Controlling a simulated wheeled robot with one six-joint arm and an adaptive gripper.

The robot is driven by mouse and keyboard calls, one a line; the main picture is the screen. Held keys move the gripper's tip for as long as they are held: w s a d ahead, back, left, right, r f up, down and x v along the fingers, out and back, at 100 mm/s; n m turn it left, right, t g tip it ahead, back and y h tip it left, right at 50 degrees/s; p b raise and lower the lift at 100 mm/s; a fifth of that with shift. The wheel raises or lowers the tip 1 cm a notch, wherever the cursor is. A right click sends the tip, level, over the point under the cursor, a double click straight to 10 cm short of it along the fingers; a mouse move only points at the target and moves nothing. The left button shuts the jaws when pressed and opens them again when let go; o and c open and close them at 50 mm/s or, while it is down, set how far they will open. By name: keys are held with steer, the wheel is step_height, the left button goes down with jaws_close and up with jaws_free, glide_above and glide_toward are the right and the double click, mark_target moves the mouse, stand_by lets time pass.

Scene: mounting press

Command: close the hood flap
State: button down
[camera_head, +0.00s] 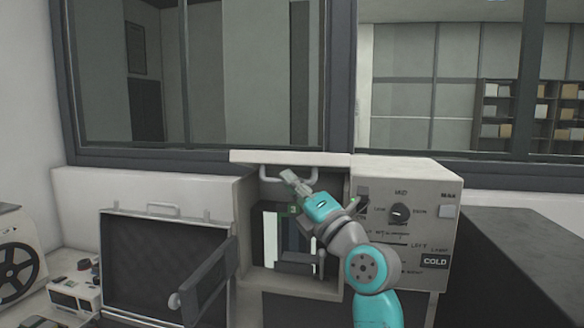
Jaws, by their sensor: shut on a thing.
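The hood flap (285,158) is a pale panel raised at the top of the press opening, seen almost edge-on. Its light bar handle (266,172) shows just below the flap's edge. My gripper (289,175) comes up from the lower right in front of the opening, and its fingers are shut on the handle. The fingers hide part of the handle. The mounting press (425,178) is a pale box with its opening on the left and a control panel on the right.
The panel carries a dark knob (400,213) and a COLD sign (435,261). A grey door (208,282) stands swung out at the lower left of the opening. A dark framed case (160,262) and a reel machine (18,262) are farther left. A window spans behind.

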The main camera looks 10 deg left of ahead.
steer(key=shift+w+d+f+n+y, duration=0.1)
steer(key=shift+w+f+n+y, duration=0.2)
steer(key=shift+f+n+y, duration=0.35)
steer(key=shift+w+f+n+y, duration=0.3)
steer(key=shift+f+n+y, duration=0.15)
steer(key=shift+f+n, duration=0.3)
steer(key=c, duration=1.2)
jaws_free()
steer(key=shift+g, duration=0.4)
steer(key=shift+v, duration=3.8)
steer(key=shift+f, duration=0.1)
